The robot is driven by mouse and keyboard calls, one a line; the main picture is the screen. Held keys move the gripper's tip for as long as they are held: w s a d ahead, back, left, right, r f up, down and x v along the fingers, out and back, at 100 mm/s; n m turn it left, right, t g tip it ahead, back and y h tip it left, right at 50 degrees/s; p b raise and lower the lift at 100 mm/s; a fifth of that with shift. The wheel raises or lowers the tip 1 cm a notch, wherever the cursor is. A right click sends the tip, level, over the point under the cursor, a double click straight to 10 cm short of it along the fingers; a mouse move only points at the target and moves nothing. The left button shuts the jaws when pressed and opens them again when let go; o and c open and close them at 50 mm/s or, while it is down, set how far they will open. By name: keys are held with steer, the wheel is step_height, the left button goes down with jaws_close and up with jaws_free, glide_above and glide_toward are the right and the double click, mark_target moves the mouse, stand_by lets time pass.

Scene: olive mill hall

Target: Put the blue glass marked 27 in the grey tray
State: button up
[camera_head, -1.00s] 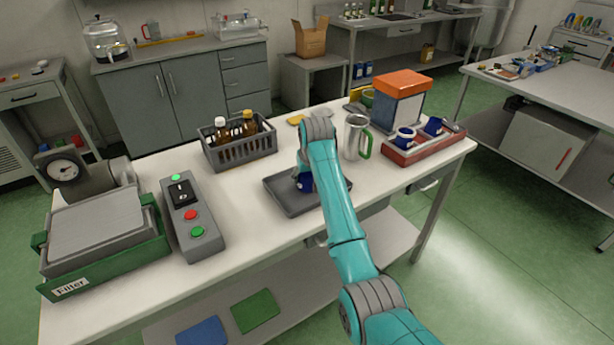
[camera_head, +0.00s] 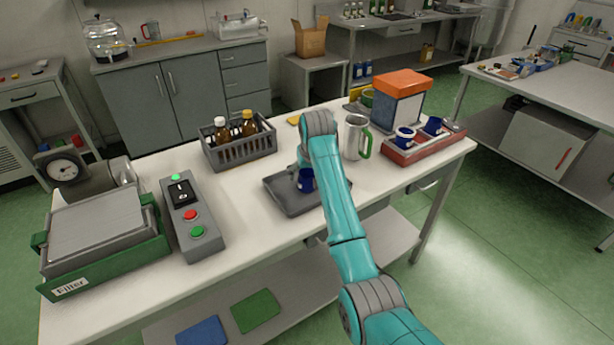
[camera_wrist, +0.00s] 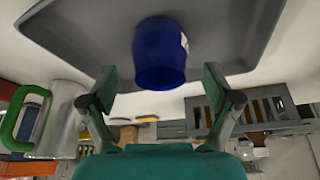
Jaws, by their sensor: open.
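The blue glass (camera_head: 305,180) stands on the grey tray (camera_head: 285,205) in the middle of the table. In the wrist view the blue glass (camera_wrist: 160,55) is in front of my gripper (camera_wrist: 160,85), with part of a white label at its edge; the number cannot be read. The grey tray (camera_wrist: 85,35) lies beneath it. My gripper is open, its two fingers apart on either side of the glass's near end and not touching it. In the head view my arm hides the gripper's fingers and part of the tray.
A metal jug (camera_head: 354,138) with a green handle stands behind right of the tray. A red tray (camera_head: 408,157) with two blue glasses is at the right. A grey basket (camera_head: 240,150) with bottles stands behind left, and a control box (camera_head: 205,240) is at the left.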

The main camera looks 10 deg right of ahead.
steer(key=v, duration=1)
